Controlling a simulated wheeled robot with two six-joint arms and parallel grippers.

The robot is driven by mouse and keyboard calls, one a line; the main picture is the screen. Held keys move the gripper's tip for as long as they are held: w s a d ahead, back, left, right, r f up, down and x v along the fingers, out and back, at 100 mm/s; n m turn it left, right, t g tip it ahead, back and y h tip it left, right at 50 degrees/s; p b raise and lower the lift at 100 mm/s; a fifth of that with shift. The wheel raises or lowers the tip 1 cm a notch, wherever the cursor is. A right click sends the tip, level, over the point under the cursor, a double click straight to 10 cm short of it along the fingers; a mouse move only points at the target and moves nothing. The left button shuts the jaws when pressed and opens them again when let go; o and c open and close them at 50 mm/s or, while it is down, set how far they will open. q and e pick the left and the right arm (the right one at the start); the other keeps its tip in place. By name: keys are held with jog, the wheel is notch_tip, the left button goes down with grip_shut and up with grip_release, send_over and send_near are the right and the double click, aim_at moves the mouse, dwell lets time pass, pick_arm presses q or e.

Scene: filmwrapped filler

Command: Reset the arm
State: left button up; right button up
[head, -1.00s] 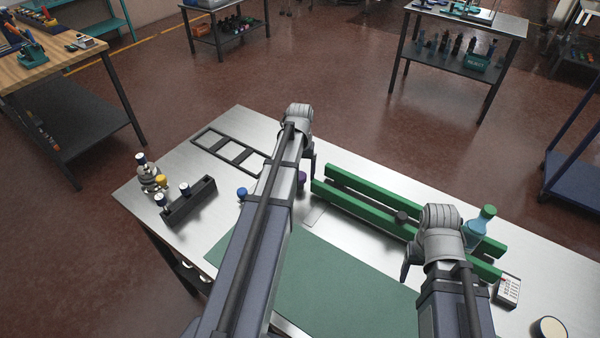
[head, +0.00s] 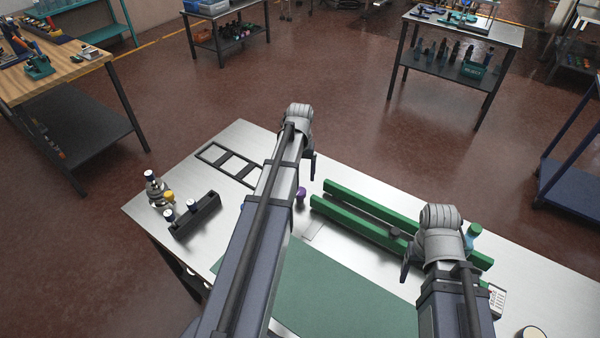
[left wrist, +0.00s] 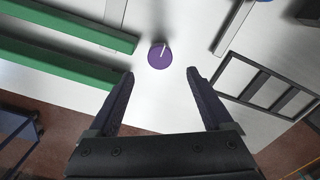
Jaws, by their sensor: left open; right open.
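My left arm reaches over the steel table from the left in the head view. Its gripper (head: 308,166) is mostly hidden behind the arm. In the left wrist view the left gripper (left wrist: 160,72) is open and empty, its two fingers apart. A purple-capped item (left wrist: 159,55) lies just beyond the fingertips, touched by neither finger; it also shows in the head view (head: 301,194). My right gripper (head: 406,262) points down beside the green rails (head: 350,222); its fingers are partly hidden, and I see nothing held in it.
A black rack (head: 195,216) with capped vials stands at the table's left. A black frame (head: 228,163) lies at the back left. A green mat (head: 330,290) lies bare in front.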

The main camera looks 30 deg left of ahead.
pick_arm(q)
jog(key=s+d+m, duration=0.2)
jog(key=s+d, duration=0.3)
jog(key=d, duration=0.5)
jog(key=s+d+f+m+b, duration=0.1)
jog(key=s+d+m, duration=0.2)
jog(key=s+d, duration=0.3)
jog(key=s+d+f+m+y+b, duration=0.1)
jog(key=s+d+m, duration=0.2)
jog(key=d, duration=1.1)
jog(key=shift+s+f, duration=0.15)
jog(key=shift+s, duration=1)
